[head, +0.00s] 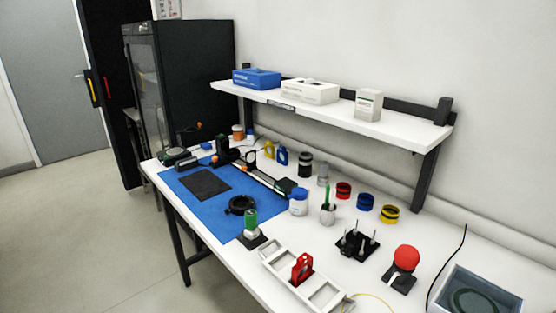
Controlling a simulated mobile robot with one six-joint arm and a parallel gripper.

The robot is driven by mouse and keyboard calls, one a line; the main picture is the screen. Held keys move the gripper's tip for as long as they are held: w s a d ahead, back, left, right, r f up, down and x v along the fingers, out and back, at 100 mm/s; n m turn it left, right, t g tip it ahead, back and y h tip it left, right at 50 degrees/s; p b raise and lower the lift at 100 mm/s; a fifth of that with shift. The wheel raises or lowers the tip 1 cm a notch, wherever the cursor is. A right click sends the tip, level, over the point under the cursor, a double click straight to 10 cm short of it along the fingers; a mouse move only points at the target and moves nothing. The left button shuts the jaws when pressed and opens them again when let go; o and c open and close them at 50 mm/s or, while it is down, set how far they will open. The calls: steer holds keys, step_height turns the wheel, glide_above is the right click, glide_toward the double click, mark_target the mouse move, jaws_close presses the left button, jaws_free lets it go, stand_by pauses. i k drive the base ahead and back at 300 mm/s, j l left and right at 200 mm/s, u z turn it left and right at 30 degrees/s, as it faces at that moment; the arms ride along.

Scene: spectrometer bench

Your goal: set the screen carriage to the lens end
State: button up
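A dark optical rail with a pale scale strip (263,178) lies along the far side of the blue mat, running from upper left to lower right. Dark upright parts (222,147) stand at its far left end. Beside them is a small carriage with an orange part (236,154), and a round, lens-like piece (251,157) stands close by. A dark block (286,187) sits at the rail's near right end. At this size I cannot tell which part is the screen carriage. My gripper is not in view.
The blue mat (190,190) bears a black pad (206,184) and a black ring (240,205). A green-topped item (250,222), white jar (298,202), pen cup (327,214) and grey rack (323,295) stand nearer. A shelf (350,121) overhangs the back.

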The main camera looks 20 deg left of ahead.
mark_target(250, 156)
steer(key=i+j+u, duration=0.15)
steer(key=i+j, duration=0.25)
steer(key=j, duration=0.45)
steer(key=i+j+u, duration=0.15)
steer(key=i+j, duration=0.3)
steer(key=j, duration=0.35)
steer(key=i+j+u, duration=0.2)
steer(key=i+j, duration=0.3)
steer(key=j, duration=0.2)
steer(key=i+j+u, duration=0.15)
steer(key=i+j, duration=0.4)
steer(key=j, duration=0.15)
